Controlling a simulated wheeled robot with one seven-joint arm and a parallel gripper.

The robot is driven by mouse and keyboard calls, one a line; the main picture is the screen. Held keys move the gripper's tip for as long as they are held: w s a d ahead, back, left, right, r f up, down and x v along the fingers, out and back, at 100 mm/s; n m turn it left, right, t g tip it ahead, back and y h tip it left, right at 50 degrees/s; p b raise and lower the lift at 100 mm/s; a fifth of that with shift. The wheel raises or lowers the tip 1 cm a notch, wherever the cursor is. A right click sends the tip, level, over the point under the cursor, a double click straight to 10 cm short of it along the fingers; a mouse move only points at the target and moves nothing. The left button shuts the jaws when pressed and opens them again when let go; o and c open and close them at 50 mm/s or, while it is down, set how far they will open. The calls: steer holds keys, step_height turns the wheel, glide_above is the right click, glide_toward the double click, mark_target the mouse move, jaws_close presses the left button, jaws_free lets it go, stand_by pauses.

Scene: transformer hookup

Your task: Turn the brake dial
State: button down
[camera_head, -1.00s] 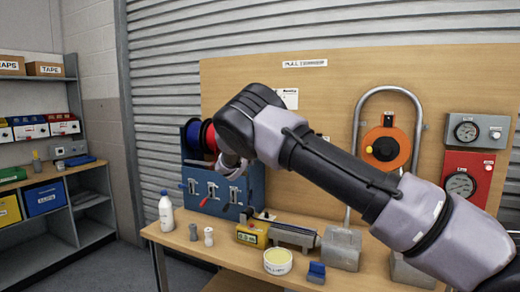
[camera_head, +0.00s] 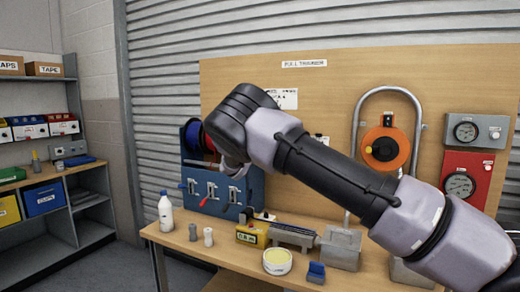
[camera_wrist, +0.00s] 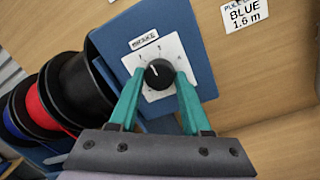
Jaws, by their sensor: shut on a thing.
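The brake dial (camera_wrist: 158,74) is a round black knob with a light pointer line on a white numbered plate (camera_wrist: 177,50), under a small label, on a blue panel (camera_wrist: 196,22). My gripper (camera_wrist: 160,80) has its two teal fingers on either side of the knob, shut on it. In the head view my arm hides the dial and the fingers; the blue unit (camera_head: 210,192) with its levers shows below my wrist.
Black, red and blue spools (camera_wrist: 42,108) sit left of the panel in the wrist view. A sign reading BLUE 1.6 m (camera_wrist: 246,14) is on the wooden board. A white bottle (camera_head: 166,214), yellow box (camera_head: 250,235) and round tub (camera_head: 277,262) stand on the bench. An orange reel (camera_head: 384,150) hangs at right.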

steer(key=shift+n, duration=2.2)
steer(key=shift+f, duration=0.1)
steer(key=shift+c, duration=1.8)
jaws_free()
steer(key=v, duration=1.1)
steer(key=shift+r, duration=0.25)
steer(key=shift+d, duration=0.1)
